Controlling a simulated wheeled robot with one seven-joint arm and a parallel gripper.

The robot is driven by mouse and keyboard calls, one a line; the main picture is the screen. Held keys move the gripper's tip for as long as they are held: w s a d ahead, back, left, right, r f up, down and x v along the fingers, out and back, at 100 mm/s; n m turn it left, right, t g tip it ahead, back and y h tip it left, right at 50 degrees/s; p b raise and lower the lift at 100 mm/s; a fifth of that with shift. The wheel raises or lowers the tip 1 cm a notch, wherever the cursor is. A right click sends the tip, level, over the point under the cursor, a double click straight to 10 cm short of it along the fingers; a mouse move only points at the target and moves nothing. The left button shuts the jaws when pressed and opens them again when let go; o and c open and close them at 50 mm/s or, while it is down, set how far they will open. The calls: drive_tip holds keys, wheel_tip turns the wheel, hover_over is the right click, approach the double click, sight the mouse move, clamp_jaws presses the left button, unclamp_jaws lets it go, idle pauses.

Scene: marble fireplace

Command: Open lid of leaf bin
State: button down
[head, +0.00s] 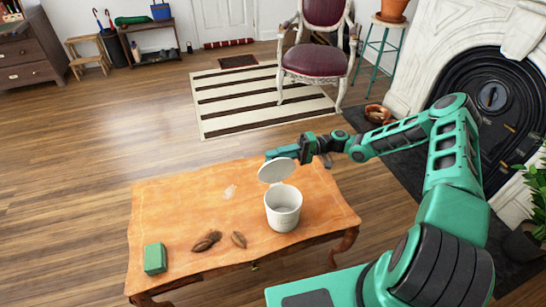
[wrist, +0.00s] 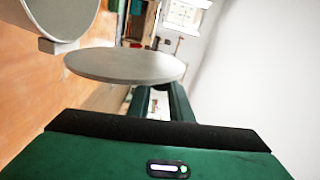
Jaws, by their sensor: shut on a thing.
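The leaf bin (head: 283,212) is a small white cylinder standing upright near the right side of the wooden table. Its round lid (head: 276,171) is raised at a tilt above the rim on the far side, so the bin's mouth shows. My gripper (head: 277,154) is at the lid's far upper edge, shut on it. In the wrist view the lid (wrist: 125,65) lies edge-on between my fingers (wrist: 160,104). Part of the bin (wrist: 62,18) shows at top left there. The exact contact of the fingers is partly hidden.
A maroon chair (head: 320,55) stands behind on a striped rug (head: 225,100). The fireplace (head: 480,100) is at right.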

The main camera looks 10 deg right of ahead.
drive_tip(key=shift+s+f, duration=0.1)
drive_tip(key=shift+f, duration=0.15)
idle(0.3)
drive_tip(key=c, duration=1.7)
unclamp_jaws()
drive_tip(key=shift+o, duration=0.6)
drive_tip(key=shift+r, duration=0.1)
drive_tip(key=w+d, duration=0.1)
drive_tip(key=d, duration=0.9)
drive_tip(key=shift+w+d, duration=0.2)
drive_tip(key=shift+d, duration=0.2)
